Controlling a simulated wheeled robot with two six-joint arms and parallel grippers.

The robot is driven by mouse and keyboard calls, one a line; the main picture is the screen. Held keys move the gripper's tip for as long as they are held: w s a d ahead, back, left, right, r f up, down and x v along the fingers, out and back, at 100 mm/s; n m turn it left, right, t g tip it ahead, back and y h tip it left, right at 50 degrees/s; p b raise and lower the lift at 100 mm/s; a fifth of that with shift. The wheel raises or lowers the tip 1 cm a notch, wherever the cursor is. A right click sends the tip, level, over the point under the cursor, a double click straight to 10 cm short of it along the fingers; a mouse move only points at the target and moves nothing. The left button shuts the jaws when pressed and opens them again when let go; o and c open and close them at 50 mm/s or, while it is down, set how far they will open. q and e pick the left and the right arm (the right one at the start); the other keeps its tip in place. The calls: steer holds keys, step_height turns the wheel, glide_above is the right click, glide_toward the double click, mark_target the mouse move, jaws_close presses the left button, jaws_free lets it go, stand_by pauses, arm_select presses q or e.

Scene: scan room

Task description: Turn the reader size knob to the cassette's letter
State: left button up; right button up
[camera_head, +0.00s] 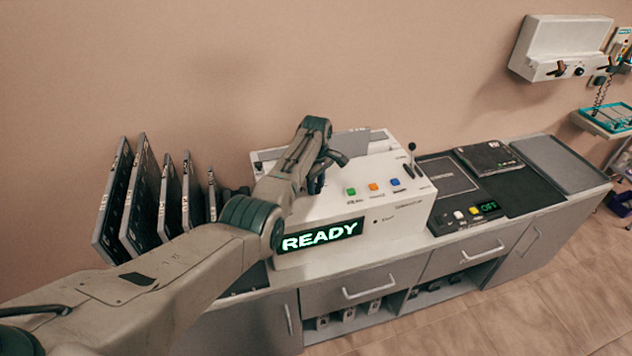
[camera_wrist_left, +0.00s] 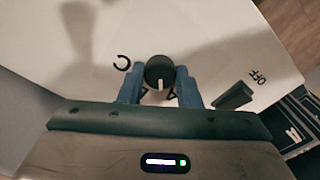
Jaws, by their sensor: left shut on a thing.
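The reader (camera_head: 400,205) is a white console on the counter; its display (camera_head: 318,236) reads READY. My left gripper (camera_head: 320,178) is over the reader's top, left of the coloured buttons. In the left wrist view, the dark round size knob (camera_wrist_left: 159,68) sits between the blue fingers of my left gripper (camera_wrist_left: 160,84), which is shut on it. The knob's white pointer line points toward the bottom of that view. My right gripper is not in view.
Several dark cassettes (camera_head: 142,195) stand upright at the left. A dark flat cassette (camera_head: 488,156) lies right of the reader, beyond a panel showing OFF (camera_head: 489,206). A black-knobbed lever (camera_head: 411,148) rises from the reader's right. A grey tray (camera_head: 560,163) is at the counter's right end.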

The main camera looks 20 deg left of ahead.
mark_target(317, 186)
arm_select(q)
steer(key=shift+r+n, duration=0.1)
steer(key=shift+n, duration=1.6)
steer(key=shift+p, duration=0.3)
steer(key=o, duration=1)
steer(key=shift+c, duration=0.2)
step_height(317, 186, up, 11)
steer(key=b, duration=0.3)
